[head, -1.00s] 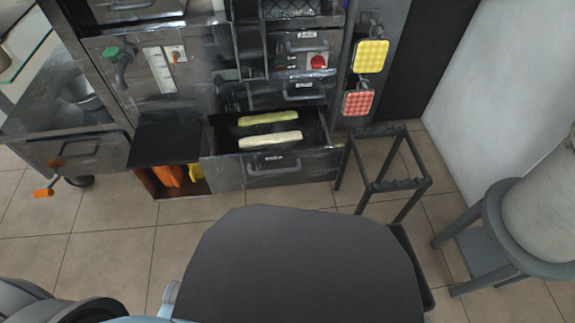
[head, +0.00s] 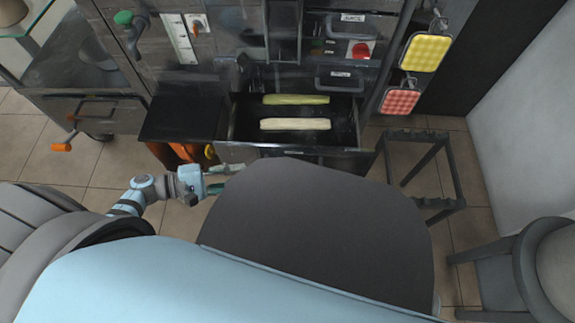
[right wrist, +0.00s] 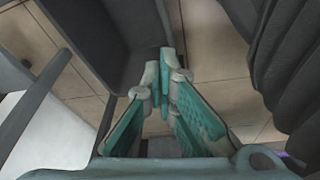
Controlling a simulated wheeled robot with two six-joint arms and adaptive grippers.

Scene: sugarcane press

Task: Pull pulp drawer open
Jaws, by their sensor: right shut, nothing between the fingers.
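In the head view a low drawer (head: 240,118) stands open with a green stalk (head: 296,99) and a pale stalk (head: 295,124) lying in it. Its front is partly hidden at the bottom. Above it is a closed drawer front (head: 347,85) with a grey bar handle and a small label. I cannot read which label says pulp. My left gripper (head: 229,178) is low, in front of and left of the open drawer, apart from it, with its fingers spread and empty. In the right wrist view my right gripper (right wrist: 166,62) is shut and empty, with its fingertips together.
A dark shelf (head: 182,118) juts out left of the drawer, above an opening with orange things (head: 180,153). A dark metal stand (head: 425,165) is on the tiled floor to the right. Yellow (head: 426,51) and red (head: 400,101) pads hang beside the press. A grey stool (head: 512,255) stands far right.

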